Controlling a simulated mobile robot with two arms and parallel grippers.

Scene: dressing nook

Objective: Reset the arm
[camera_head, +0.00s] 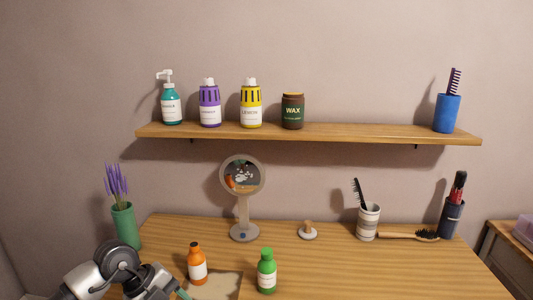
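My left arm comes in at the bottom left. Its gripper (176,288) is low at the table's front, beside the left edge of a tray (222,288). A small teal-green piece shows at its tip; I cannot tell whether it is held, and the fingers are too cut off to read. My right arm and gripper are not in view.
An orange bottle (197,265) and a green bottle (267,272) stand near the tray. A green vase (125,226) is left. A shelf (340,133) holds several bottles.

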